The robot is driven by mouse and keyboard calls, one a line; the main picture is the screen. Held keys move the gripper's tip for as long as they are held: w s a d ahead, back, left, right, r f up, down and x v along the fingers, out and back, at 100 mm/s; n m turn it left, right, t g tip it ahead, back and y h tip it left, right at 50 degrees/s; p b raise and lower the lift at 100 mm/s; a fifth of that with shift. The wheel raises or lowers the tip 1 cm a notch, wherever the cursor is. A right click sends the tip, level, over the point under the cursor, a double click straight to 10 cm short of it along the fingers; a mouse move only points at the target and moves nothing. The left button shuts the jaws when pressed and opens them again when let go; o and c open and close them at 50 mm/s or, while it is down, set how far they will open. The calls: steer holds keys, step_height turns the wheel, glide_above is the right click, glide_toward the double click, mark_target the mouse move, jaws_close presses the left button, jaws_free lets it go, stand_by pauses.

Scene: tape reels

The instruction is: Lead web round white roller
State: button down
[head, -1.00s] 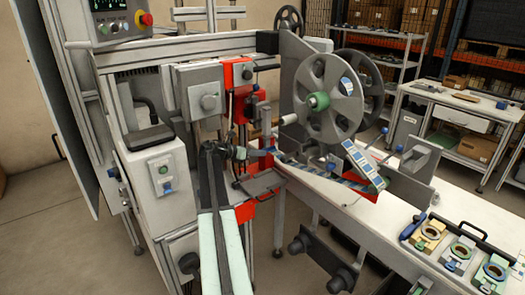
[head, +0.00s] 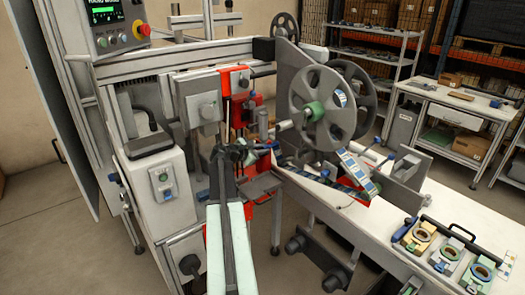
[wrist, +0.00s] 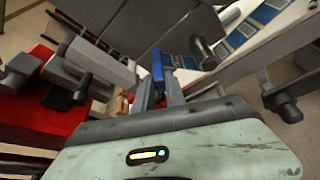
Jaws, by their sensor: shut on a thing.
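The web is a strip with blue printed labels (head: 358,172) that comes down from the grey reel (head: 322,108) with the green hub; in the wrist view it runs at the upper right (wrist: 243,34). My gripper (head: 262,147) is shut on a small blue piece (wrist: 158,68), which looks like the web's leading end. A pale roller (head: 285,126) sticks out from the grey plate just above and right of my gripper; I take it for the white roller. I see no wrap of web around it. The strip between reel and gripper is partly hidden.
Red brackets (head: 240,82) and a grey machine head (head: 199,100) stand close left of my gripper. A dark roller (wrist: 204,52) is near the strip. Tape rolls in holders (head: 450,248) lie on the bench at the right.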

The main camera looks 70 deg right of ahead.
step_height(320, 180, up, 14)
steer(key=r+p, duration=0.1)
steer(key=p, duration=1.3)
steer(key=s+a+r+p, duration=0.1)
steer(key=s+a, duration=0.4)
steer(key=s, duration=0.3)
steer(key=shift+r, duration=0.3)
steer(key=shift+a, duration=0.1)
